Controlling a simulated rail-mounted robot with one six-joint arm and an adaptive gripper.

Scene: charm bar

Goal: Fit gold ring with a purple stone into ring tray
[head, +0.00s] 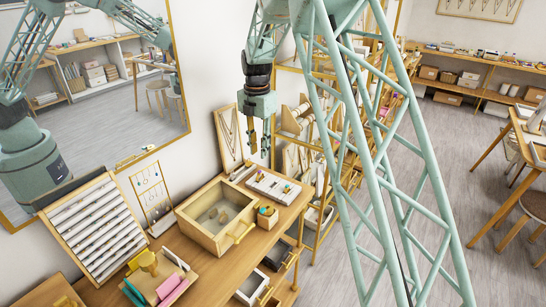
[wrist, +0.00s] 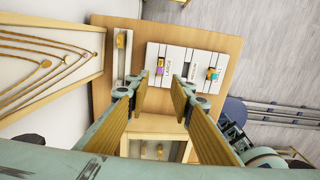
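The ring tray (head: 270,190) is a white slotted tray near the right end of the wooden counter, and it also shows in the wrist view (wrist: 180,54). A small gold ring with a purple stone (wrist: 160,68) shows over the tray's left part in the wrist view. I cannot tell whether it is seated in a slot. Another ring with a teal stone (wrist: 213,74) shows at the tray's right part. My gripper (head: 259,147) hangs above the counter, near the tray and apart from it. In the wrist view its fingers (wrist: 160,90) are spread and empty.
An open wooden box (head: 215,218) with a gold handle stands left of the tray. A small wooden holder (head: 267,218) is in front of the tray. A necklace board (head: 228,138) leans at the wall behind. A narrow stand (wrist: 124,50) is beside the tray.

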